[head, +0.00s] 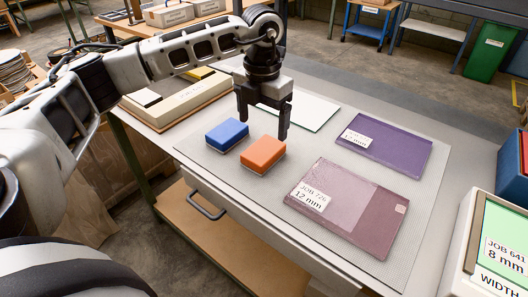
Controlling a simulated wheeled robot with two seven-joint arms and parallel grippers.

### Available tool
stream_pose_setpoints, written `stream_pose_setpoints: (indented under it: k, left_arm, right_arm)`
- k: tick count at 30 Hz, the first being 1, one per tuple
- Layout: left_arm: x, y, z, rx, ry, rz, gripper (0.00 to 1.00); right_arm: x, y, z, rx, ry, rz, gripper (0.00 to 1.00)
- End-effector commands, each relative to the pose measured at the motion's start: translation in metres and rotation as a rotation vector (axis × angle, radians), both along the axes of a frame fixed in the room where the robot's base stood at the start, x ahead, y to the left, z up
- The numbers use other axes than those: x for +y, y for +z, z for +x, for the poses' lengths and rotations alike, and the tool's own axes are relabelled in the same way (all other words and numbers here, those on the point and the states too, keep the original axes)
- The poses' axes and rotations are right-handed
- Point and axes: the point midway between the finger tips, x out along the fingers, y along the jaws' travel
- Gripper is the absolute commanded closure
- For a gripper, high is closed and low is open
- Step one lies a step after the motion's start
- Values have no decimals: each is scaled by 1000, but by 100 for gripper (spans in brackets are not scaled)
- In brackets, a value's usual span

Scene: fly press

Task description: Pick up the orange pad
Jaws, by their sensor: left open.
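The orange pad (263,154) lies on the grey mat (225,172) on the table, just right of the blue pad (227,134). My left gripper (263,130) points down with its jaws apart, above and slightly behind the two pads. One finger hangs over the blue pad's far end and the other near the orange pad's far right corner. Nothing is between the fingers. Whether a fingertip touches the orange pad, I cannot tell. My right gripper is not in view.
A purple plate (385,140) and a mauve plate marked JOB 726 (345,208) lie to the right. A pale sheet (305,110) lies behind the gripper.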

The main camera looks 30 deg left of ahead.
Motion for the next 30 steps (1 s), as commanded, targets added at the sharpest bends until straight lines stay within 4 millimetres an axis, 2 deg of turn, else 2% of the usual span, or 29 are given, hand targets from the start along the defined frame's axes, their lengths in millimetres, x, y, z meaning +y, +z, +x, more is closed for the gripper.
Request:
stream_pose_setpoints:
  k: [3,6,13,21,30]
  left_arm:
    - [0,-23,-1,3,-1,-1,15]
    - [0,-36,0,2,-1,-1,15]
    - [1,-51,1,2,0,-2,15]
    - [3,-89,3,1,-2,-3,15]
    - [3,-95,4,-2,-2,-3,15]
  right_arm:
    - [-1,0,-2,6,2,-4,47]
    - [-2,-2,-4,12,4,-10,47]
    - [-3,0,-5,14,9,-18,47]
    - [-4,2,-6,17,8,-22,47]
    - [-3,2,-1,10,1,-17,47]
